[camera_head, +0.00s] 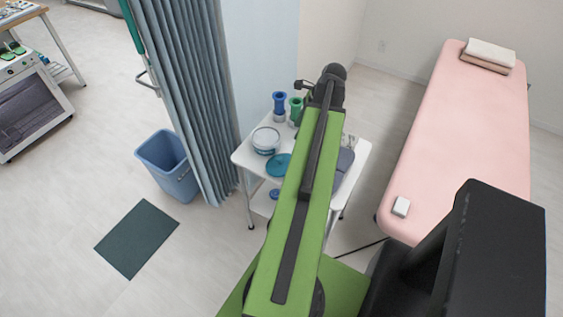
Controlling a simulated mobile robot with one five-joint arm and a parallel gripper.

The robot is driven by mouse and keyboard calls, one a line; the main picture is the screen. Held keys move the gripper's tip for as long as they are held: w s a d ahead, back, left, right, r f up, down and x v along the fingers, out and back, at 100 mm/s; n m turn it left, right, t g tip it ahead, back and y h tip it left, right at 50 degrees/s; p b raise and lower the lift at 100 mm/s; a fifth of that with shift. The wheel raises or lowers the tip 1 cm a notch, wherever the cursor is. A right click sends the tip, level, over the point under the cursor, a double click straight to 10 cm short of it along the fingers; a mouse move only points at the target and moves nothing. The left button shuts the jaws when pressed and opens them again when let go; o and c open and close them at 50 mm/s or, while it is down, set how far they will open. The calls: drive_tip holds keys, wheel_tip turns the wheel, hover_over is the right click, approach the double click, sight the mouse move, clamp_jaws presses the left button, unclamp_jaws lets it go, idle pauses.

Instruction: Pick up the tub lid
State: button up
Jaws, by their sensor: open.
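The tub lid appears to be the flat teal disc (277,166) lying on the top of a white trolley (243,155). A white tub (266,141) with a blue band stands just behind it. My green arm reaches over the trolley and passes close to the right of the disc in the picture, overlapping its right edge. My gripper (306,85) is at the far dark end of the arm, beyond the disc. It is open, and its fingers are mostly hidden by the wrist. I see nothing held in it.
Blue (279,105) and green (295,108) spool-like items stand at the trolley's back. A dark grey item (344,163) lies right of my arm. A curtain (188,80) and blue bin (168,165) are left; a pink treatment bed (450,140) is right.

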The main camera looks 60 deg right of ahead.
drive_tip(key=b, duration=1.2)
hover_over(280, 158)
drive_tip(key=s+d, duration=0.2)
wheel_tip(280, 158, down, 12)
drive_tip(key=shift+s+a+r, duration=0.1)
drive_tip(key=shift+a+r, duration=0.05)
drive_tip(key=shift+r, duration=0.1)
drive_tip(key=shift+a+f, duration=0.1)
drive_tip(key=b+x, duration=0.4)
drive_tip(key=x, duration=0.1)
drive_tip(key=shift+a, duration=0.2)
drive_tip(key=shift+c, duration=0.2)
clamp_jaws()
